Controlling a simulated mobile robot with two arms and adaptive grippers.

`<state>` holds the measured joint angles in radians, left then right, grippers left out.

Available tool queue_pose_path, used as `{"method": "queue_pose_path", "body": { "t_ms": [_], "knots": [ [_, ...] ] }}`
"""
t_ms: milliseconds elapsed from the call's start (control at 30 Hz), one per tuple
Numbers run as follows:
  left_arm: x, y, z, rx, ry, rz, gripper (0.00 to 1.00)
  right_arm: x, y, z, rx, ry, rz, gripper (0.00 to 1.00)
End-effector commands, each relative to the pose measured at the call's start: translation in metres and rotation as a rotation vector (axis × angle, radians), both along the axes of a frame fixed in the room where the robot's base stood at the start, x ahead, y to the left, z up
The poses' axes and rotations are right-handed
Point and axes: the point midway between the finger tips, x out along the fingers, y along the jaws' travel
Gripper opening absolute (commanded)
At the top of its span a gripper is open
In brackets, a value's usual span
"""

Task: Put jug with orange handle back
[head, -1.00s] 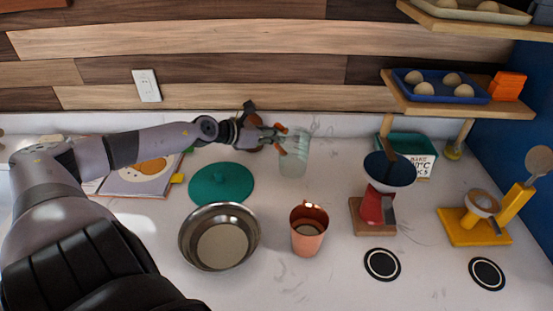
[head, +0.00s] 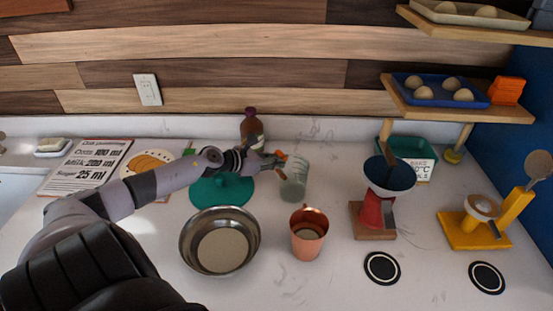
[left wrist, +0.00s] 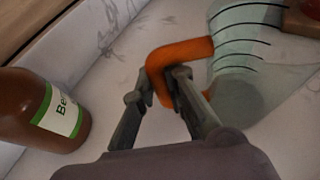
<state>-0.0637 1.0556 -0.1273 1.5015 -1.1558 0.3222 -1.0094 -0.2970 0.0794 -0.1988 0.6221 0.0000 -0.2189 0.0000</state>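The clear jug (head: 294,182) with an orange handle (head: 281,166) is right of the teal lid in the head view. Its see-through body (left wrist: 240,70) has dark measuring lines in the left wrist view. My left gripper (head: 277,162) comes from the left and is closed around the orange handle (left wrist: 178,52). In the left wrist view, my left gripper (left wrist: 158,90) has one finger on each side of the handle's bar. The jug's base seems close to the counter; I cannot tell whether it touches. My right gripper is out of view.
A brown bottle (head: 251,130) stands behind my left gripper. A steel bowl (head: 219,212), teal lid (head: 232,197) and copper cup (head: 309,245) are in front. Two round black mats (head: 382,254) (head: 487,264) lie front right. A red-based blue funnel device (head: 375,212) stands right.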

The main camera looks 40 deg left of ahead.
Motion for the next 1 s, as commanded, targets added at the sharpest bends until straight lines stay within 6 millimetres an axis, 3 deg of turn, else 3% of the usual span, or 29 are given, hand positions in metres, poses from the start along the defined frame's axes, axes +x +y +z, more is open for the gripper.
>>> {"method": "queue_pose_path", "body": {
  "t_ms": [300,667,1000],
  "knots": [
    [0.0,0.0,0.0,0.0,0.001,0.0,0.32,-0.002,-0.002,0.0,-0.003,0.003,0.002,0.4],
    [0.0,0.0,-0.007,-0.001,0.001,0.0,0.32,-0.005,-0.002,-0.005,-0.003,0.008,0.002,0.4],
    [-0.028,0.008,0.003,0.001,0.005,0.0,0.32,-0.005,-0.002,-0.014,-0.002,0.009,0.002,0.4]
  ]
}}
